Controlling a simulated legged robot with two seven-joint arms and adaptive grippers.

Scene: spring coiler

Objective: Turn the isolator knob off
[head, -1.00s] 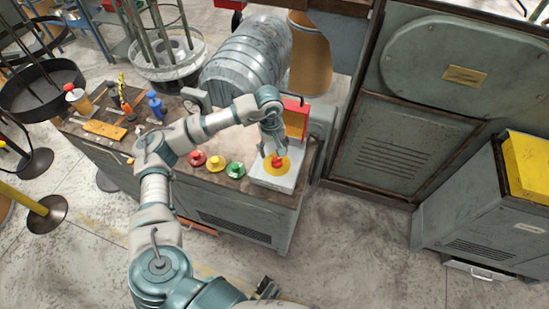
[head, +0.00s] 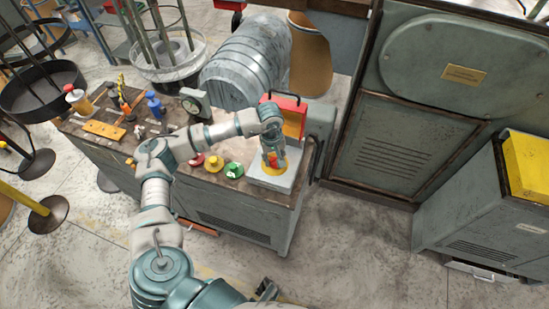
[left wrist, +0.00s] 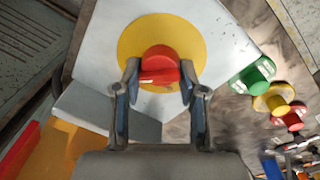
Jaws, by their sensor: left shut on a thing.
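The isolator knob is a red knob on a yellow disc on a light grey box. In the left wrist view the red knob (left wrist: 159,66) sits in the middle of the yellow disc (left wrist: 130,38). In the head view the yellow disc (head: 264,183) shows on top of the grey box (head: 283,181). My left gripper (head: 271,160) points down at the knob. In the left wrist view its two fingertips (left wrist: 159,74) lie on either side of the knob, shut on it. The knob is partly hidden by the gripper in the head view.
Red, yellow and green knobs (head: 233,170) stand left of the box on the bench. A red and yellow case (head: 291,116) stands close behind the box. A dial gauge (head: 193,103) and tools lie farther left. A large grey cabinet (head: 385,130) stands to the right.

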